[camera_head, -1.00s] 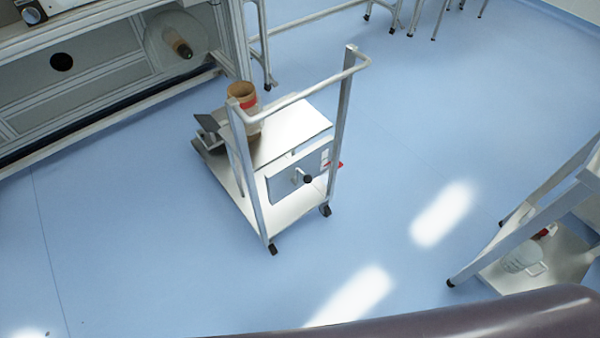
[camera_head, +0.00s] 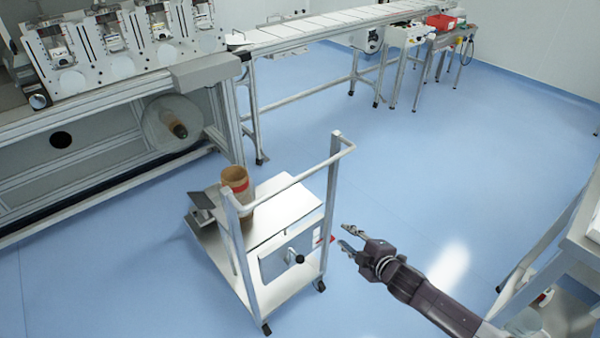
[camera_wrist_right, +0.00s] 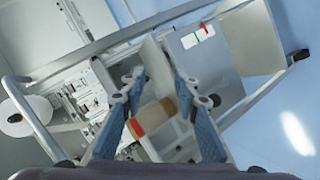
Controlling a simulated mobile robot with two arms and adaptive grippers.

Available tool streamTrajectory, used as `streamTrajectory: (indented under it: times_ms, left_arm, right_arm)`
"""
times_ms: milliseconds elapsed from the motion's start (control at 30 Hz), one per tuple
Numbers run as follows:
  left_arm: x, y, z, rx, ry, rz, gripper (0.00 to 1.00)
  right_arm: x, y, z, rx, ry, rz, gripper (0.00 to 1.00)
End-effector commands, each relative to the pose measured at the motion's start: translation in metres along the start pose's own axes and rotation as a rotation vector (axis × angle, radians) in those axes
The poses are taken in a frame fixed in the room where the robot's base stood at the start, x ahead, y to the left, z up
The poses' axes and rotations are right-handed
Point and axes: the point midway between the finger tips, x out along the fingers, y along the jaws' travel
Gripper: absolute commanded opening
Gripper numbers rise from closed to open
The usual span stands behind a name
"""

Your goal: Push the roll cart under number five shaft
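The roll cart (camera_head: 285,208) stands on the floor in the middle of the head view. It has a metal deck, a push handle (camera_head: 300,178) on two posts, and small casters. A brown roll core with a red band (camera_head: 237,186) stands on the cart. One shaft (camera_head: 178,129) sticks out of the machine front behind a clear disc; no number is readable. My right gripper (camera_head: 346,236) is open and empty, right of the cart's handle side and apart from it. In the right wrist view its spread fingers (camera_wrist_right: 158,82) show before the cart (camera_wrist_right: 205,75). My left gripper is not in view.
The converter machine (camera_head: 90,120) fills the left back, with a conveyor (camera_head: 310,25) running right from it. A white-framed table (camera_head: 560,240) stands at the right edge. Blue floor is free right of the cart and between cart and machine.

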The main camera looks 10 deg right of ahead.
Motion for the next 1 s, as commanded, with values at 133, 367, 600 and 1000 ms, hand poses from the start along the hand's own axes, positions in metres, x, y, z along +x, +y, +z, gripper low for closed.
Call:
streamTrajectory:
  times_ms: [133,367,600,1000]
  left_arm:
    - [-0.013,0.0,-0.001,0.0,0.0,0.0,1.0]
    - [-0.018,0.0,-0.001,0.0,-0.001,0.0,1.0]
    - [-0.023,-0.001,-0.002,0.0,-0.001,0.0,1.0]
    - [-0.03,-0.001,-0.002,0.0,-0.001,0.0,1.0]
  right_arm:
    - [-0.033,0.099,-0.091,-0.286,0.175,0.113,0.29]
    - [-0.072,0.143,-0.158,-0.496,0.297,0.189,0.29]
    - [-0.058,0.15,-0.171,-0.512,0.308,0.199,0.29]
    - [-0.009,0.155,-0.188,-0.51,0.307,0.198,0.29]
